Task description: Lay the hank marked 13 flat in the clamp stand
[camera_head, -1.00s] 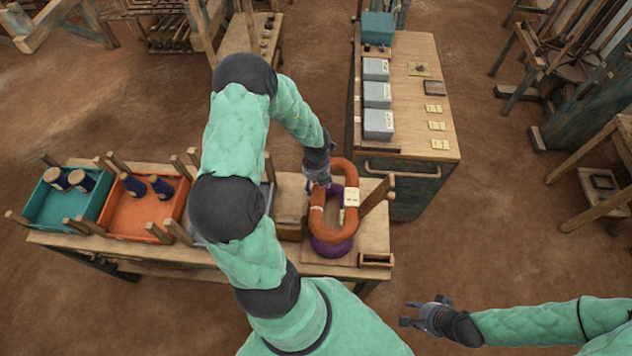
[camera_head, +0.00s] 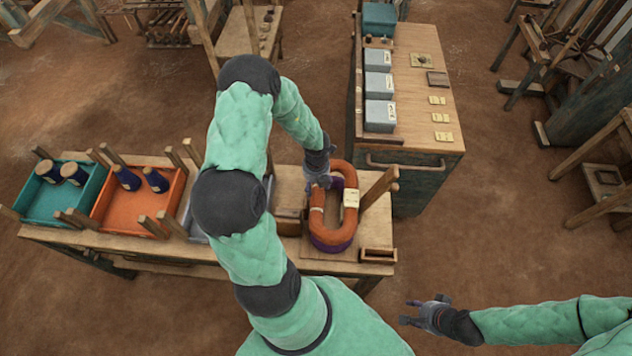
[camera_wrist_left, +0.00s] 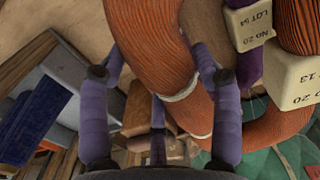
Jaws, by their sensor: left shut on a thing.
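An orange hank (camera_head: 318,218), a long closed ring, lies at the right part of the bench with a pale label on its right side. In the left wrist view, that label (camera_wrist_left: 300,82) reads "13" and "NO 20". My left gripper (camera_head: 318,178) is shut on the hank's upper left part, and its fingers straddle the orange strand (camera_wrist_left: 160,50). A purple hank (camera_head: 337,182) shows beneath, mostly covered; whether they touch is unclear. A wooden board with an upright post (camera_head: 380,187) is there, apparently the clamp stand. My right gripper (camera_head: 410,312) is open and empty, off the bench.
Teal (camera_head: 28,205) and orange (camera_head: 112,205) trays with spools stand at the left of the bench, with wooden pegs around them. A small wooden box (camera_head: 378,256) is at the bench's right end. A cabinet (camera_head: 425,110) with grey boxes stands behind.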

